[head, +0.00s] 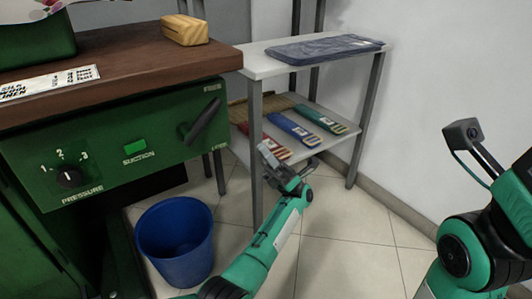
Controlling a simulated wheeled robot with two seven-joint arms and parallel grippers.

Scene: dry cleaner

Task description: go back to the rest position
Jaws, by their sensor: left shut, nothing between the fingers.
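My left gripper (284,168) is in the middle of the head view, shut and empty. Its green arm rises from the bottom edge, and it shows in front of the lower shelf of the metal rack, overlapping the red-striped item (264,145) in the picture. I cannot tell how far apart they are. My right arm comes in at the right edge, but its gripper is not in view.
The rack's white top (258,62) holds a folded dark blue cloth (325,47). A blue item (291,129) and a green one (320,118) lie below. A green press machine (110,150) and blue bucket (175,241) stand left. A wooden block (185,30) sits on its worktop. Tiled floor right is clear.

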